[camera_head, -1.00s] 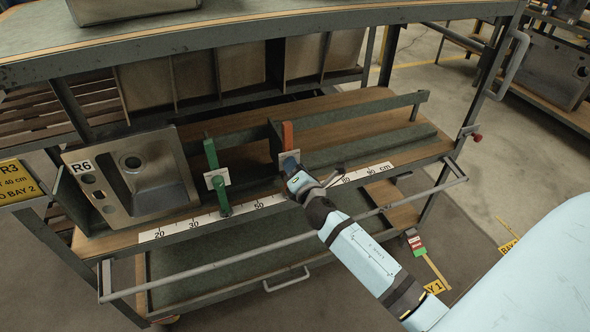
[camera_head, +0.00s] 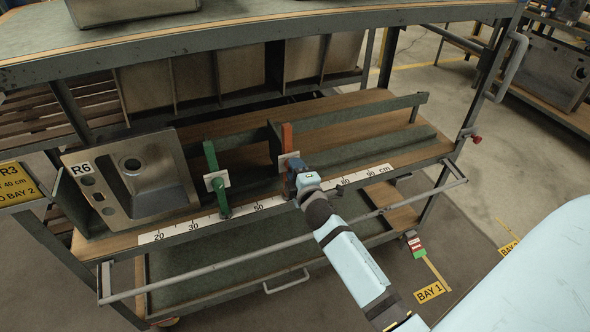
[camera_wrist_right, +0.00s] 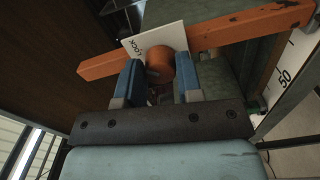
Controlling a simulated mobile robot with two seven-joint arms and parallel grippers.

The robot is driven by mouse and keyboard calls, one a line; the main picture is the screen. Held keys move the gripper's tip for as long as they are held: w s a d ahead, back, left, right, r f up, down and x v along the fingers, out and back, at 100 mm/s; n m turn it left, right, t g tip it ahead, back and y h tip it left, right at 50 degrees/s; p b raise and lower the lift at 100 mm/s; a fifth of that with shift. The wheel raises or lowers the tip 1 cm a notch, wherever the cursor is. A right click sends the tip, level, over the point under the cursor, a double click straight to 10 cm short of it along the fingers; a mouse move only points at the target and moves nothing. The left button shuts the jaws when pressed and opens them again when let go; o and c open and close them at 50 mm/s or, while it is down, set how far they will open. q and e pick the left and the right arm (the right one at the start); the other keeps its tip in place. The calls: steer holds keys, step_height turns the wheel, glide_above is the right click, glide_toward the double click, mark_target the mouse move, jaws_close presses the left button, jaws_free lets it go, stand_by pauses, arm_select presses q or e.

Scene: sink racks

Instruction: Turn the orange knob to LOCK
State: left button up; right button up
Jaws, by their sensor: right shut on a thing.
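The orange knob (camera_wrist_right: 159,68) sits on an orange bar (camera_wrist_right: 245,28), beside a white plate (camera_wrist_right: 154,41) reading LOCK. In the head view the orange upright (camera_head: 287,138) and its white plate (camera_head: 288,161) stand on the rack's middle shelf; the knob is hidden there behind my gripper. My right gripper (camera_head: 291,184) is at the foot of the upright. In the wrist view its two blue fingers (camera_wrist_right: 158,80) are on either side of the knob, shut on it. The knob's exact pointer angle cannot be told. My left gripper is not in view.
A green upright (camera_head: 210,156) with a white plate stands left of the orange one. A steel sink marked R6 (camera_head: 152,190) leans farther left. A white centimetre scale (camera_head: 183,229) runs along the shelf's front edge. A grey rail (camera_head: 225,262) crosses in front, below my arm.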

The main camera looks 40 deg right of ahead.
steer(key=shift+m, duration=0.4)
steer(key=o, duration=0.9)
steer(key=shift+s, duration=0.1)
